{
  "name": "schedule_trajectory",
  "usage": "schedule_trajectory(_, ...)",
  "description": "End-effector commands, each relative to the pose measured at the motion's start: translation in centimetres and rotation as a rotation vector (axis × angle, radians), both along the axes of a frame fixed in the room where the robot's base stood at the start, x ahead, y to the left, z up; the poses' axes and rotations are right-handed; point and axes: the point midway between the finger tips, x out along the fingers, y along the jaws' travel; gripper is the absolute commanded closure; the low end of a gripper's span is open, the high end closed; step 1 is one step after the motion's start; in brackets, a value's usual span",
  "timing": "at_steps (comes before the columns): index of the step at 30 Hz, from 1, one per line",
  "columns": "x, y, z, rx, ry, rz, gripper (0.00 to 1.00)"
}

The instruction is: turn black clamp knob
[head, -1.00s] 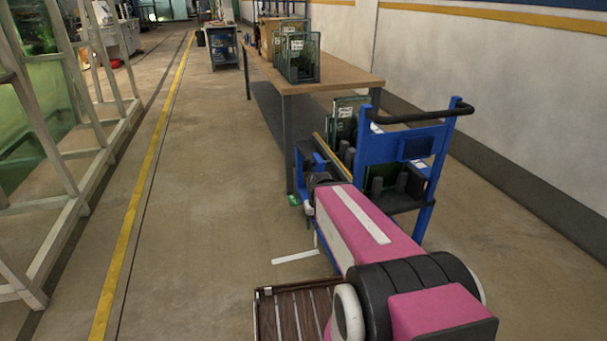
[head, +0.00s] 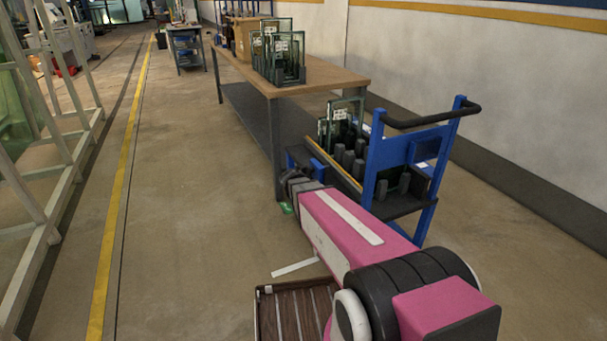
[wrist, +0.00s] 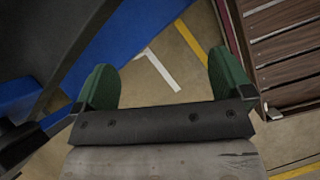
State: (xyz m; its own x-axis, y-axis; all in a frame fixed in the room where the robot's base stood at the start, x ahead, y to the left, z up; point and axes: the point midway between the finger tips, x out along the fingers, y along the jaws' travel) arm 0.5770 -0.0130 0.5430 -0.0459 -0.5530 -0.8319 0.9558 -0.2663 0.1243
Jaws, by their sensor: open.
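I cannot make out a black clamp knob clearly in either view. A blue cart (head: 384,170) with a black handle stands right of centre in the head view, carrying glass panes and several dark cylinders (head: 348,160). Blue cart-like surfaces and a large dark shape fill the upper left there. In the head view a small green part of my gripper (head: 287,208) shows low beside the cart's left side; the rest is hidden by my arm.
A wooden-topped table (head: 320,78) with framed glass panes (head: 280,58) stands behind the cart. The wall is at the right, and a pale frame (head: 45,190) stands at the left. The floor between the table and the yellow line is clear.

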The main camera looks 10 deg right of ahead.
Motion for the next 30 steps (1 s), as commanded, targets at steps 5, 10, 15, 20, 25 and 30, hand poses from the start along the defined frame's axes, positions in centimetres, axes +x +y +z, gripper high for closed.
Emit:
schedule_trajectory(5,5.2,1.2,-0.3,-0.214,0.263,0.378,0.02)
schedule_trajectory(10,9.6,3.0,0.3,-0.423,0.56,0.677,0.02)
schedule_trajectory(15,13.9,5.9,1.2,-0.629,0.897,0.899,0.02)
schedule_trajectory(20,17.0,9.1,2.1,-0.786,1.206,1.017,0.02)
schedule_trajectory(25,18.8,11.4,2.8,-0.877,1.417,1.056,0.02)
schedule_trajectory(30,19.2,11.6,3.1,-0.9,1.484,1.062,0.02)
